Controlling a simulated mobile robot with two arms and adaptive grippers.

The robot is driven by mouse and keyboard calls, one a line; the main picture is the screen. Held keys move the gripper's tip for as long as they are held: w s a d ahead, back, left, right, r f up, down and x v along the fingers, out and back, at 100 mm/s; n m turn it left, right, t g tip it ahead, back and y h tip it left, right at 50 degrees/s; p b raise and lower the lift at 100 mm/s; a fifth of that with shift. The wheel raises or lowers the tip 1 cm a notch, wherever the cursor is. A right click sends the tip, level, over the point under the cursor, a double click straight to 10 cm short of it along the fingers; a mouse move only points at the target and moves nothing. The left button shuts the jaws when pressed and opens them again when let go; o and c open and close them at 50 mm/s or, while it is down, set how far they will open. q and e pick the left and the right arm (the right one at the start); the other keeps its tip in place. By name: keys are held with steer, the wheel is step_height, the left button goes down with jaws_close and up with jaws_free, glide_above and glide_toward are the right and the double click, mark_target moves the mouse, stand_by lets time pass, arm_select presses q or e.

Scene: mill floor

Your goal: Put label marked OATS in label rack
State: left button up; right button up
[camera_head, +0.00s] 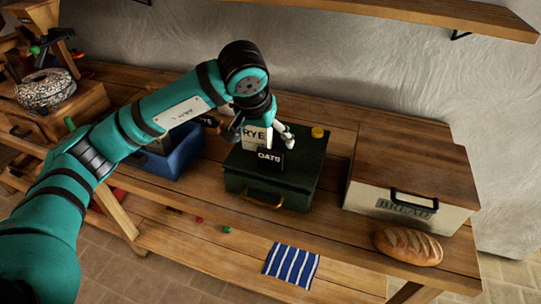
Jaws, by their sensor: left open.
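The OATS label (269,157) is a small dark plate with white letters. It shows at the lid of the dark green box (247,184), just in front of a pale piece marked RYE (254,136). My left gripper (262,135) is open above the box lid, with its fingers spread on either side of the RYE piece and just above and behind the OATS label. I cannot tell whether a finger touches either one. My arm hides part of the area behind. I cannot make out a label rack for sure. My right gripper is not in view.
A blue crate (183,160) stands left of the green box. A yellow cap (318,132) is near the box's back right. A bread bin (412,165) and a loaf (408,246) are at right. A striped cloth (291,265) lies on the lower shelf. A wall shelf (420,14) runs above.

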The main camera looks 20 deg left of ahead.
mark_target(270, 151)
arm_select(q)
steer(key=p+x, duration=0.1)
steer(key=x, duration=0.3)
steer(key=shift+w+f, duration=0.2)
steer(key=shift+f, duration=0.05)
steer(key=p+x, duration=0.2)
steer(key=x, duration=0.2)
steer(key=shift+w+f, duration=0.1)
steer(key=shift+w, duration=0.2)
steer(key=shift+f, duration=0.15)
steer(key=c, duration=1.4)
